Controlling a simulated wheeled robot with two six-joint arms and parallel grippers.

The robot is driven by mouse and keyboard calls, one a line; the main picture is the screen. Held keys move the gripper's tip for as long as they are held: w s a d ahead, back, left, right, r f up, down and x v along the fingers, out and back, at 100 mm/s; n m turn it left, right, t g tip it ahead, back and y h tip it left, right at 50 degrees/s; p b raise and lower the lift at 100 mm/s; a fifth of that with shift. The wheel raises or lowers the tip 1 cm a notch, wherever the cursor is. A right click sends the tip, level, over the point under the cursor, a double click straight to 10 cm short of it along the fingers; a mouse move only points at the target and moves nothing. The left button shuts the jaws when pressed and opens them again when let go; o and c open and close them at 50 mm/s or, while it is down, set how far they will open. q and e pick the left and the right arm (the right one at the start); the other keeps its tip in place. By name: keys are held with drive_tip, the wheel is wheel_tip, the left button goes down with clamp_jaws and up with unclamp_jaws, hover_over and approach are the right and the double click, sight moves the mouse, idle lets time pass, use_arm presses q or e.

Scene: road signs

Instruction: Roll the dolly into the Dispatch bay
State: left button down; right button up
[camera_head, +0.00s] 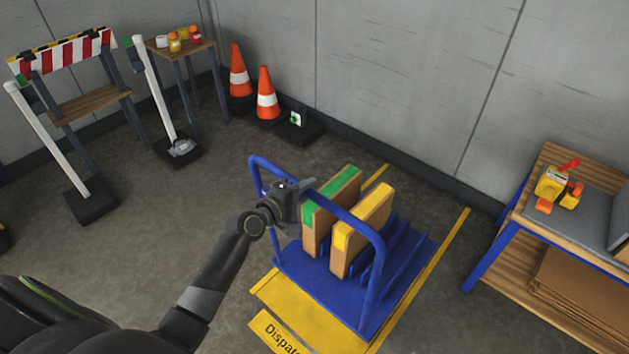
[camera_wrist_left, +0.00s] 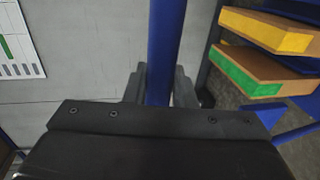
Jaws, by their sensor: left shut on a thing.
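The blue dolly (camera_head: 318,281) carries two upright boards in its slots, one green-edged (camera_head: 338,190) and one yellow-edged (camera_head: 366,212). A blue hoop handle rises from it. My left gripper (camera_head: 301,187) is shut on the handle. In the left wrist view its fingers (camera_wrist_left: 160,92) close around the blue upright tube (camera_wrist_left: 166,45). The Dispatch bay (camera_head: 293,304) is marked on the floor in yellow, with a partly cut-off "Dispatch" label (camera_head: 278,335) in front. The dolly stands over the bay and hides much of its marking, so I cannot tell whether its left side is inside. My right gripper is out of view.
A workbench (camera_head: 515,228) stands right of the bay, with a floor gap between. Orange cones (camera_head: 267,95) and a black-based item (camera_head: 297,122) stand by the back wall. A striped barrier (camera_head: 65,50) and posts (camera_head: 155,95) stand at left. The left-middle floor is clear.

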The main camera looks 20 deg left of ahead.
use_arm(q)
drive_tip(key=f+v, duration=0.1)
drive_tip(key=v, duration=0.6)
drive_tip(key=shift+s+a+f+p, duration=0.15)
drive_tip(key=shift+s+f+p, duration=0.15)
drive_tip(key=shift+s, duration=0.15)
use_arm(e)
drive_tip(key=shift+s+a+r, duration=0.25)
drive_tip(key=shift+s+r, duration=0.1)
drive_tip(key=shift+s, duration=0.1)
use_arm(q)
drive_tip(key=c, duration=1.2)
unclamp_jaws()
drive_tip(key=shift+c, duration=0.2)
drive_tip(key=shift+r, duration=0.1)
drive_tip(key=b+v, duration=0.2)
drive_tip(key=v, duration=1.5)
drive_tip(key=shift+s, duration=0.25)
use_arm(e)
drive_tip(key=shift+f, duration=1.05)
